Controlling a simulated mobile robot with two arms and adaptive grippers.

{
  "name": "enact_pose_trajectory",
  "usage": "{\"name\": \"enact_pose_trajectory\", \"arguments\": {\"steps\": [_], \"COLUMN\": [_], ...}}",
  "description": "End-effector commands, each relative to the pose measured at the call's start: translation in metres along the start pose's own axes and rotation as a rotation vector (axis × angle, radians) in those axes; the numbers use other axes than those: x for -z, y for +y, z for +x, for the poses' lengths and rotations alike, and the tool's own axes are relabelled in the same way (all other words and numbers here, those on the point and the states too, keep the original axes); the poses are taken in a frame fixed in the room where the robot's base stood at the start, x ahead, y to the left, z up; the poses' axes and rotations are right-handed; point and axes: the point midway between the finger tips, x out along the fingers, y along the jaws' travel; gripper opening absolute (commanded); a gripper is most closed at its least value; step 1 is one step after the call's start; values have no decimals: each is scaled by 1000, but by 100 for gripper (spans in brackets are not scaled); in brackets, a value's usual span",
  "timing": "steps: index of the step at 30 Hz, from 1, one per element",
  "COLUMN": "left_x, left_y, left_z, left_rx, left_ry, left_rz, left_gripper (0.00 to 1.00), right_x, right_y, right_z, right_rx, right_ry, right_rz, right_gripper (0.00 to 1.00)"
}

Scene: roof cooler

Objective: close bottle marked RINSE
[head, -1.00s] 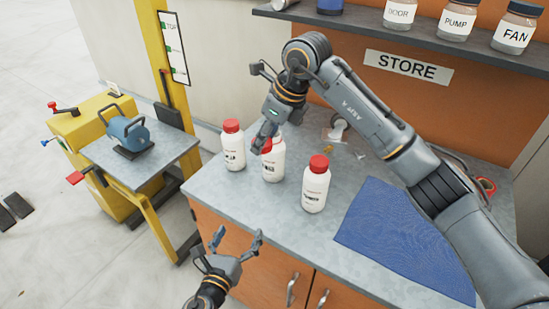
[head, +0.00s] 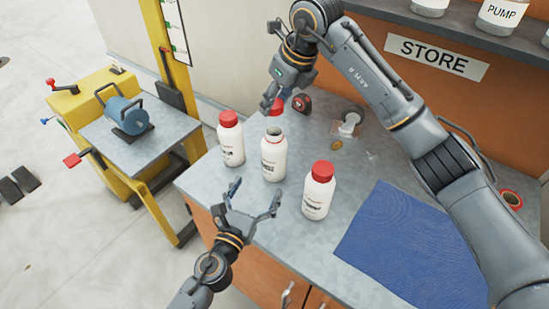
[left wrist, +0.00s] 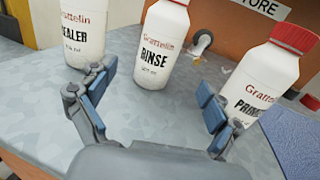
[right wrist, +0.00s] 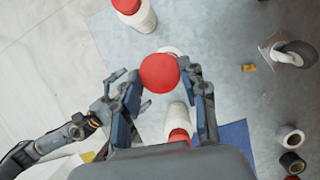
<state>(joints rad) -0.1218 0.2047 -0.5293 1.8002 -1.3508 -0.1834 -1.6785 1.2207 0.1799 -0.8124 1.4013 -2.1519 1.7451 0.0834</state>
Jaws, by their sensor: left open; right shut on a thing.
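The RINSE bottle (head: 273,160) is white and stands upright between two capped bottles; its label reads clearly in the left wrist view (left wrist: 158,50). Its mouth is uncovered in the head view. My right gripper (head: 269,103) is shut on a red cap (head: 276,107), held apart from the bottle, above or behind its mouth. The cap (right wrist: 160,73) sits between the right fingertips in the right wrist view and hides most of the bottle. My left gripper (head: 256,195) is open and empty in front of the RINSE bottle, its fingers spread toward it.
The red-capped SEALER bottle (head: 231,140) stands left, and the red-capped PRIMER bottle (head: 318,190) right. A blue mat (head: 415,245) covers the right front of the metal counter.

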Motion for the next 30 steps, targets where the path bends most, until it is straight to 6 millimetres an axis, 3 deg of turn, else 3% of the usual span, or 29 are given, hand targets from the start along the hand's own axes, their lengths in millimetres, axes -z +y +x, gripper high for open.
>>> {"name": "enact_pose_trajectory", "arguments": {"steps": [7, 21, 30], "left_x": [-1, -1, 0], "left_y": [0, 1, 0], "left_z": [20, 103, 120], "left_rx": [-1, -4, -1], "left_ry": [-2, -2, 0], "left_rz": [0, -3, -1], "left_gripper": [90, 90, 90], "right_x": [0, 0, 0], "right_y": [-1, 0, 0], "right_z": [0, 0, 0], "right_rx": [0, 0, 0], "right_ry": [1, 1, 1], "right_rz": [1, 0, 0], "right_gripper": [34, 34, 34]}}
